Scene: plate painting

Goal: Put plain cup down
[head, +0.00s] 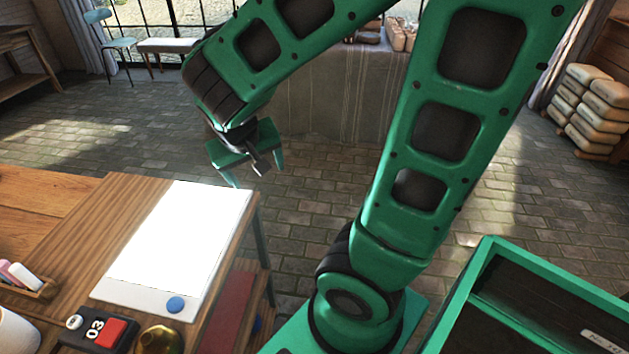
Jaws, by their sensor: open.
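My gripper (258,177) hangs open and empty in the head view, just past the far right corner of the wooden table. A white rounded vessel (12,334), perhaps a cup, is cut off by the left edge at the bottom. I cannot tell whether it is the plain cup. No other cup shows.
A green crate (540,285) stands at lower right.

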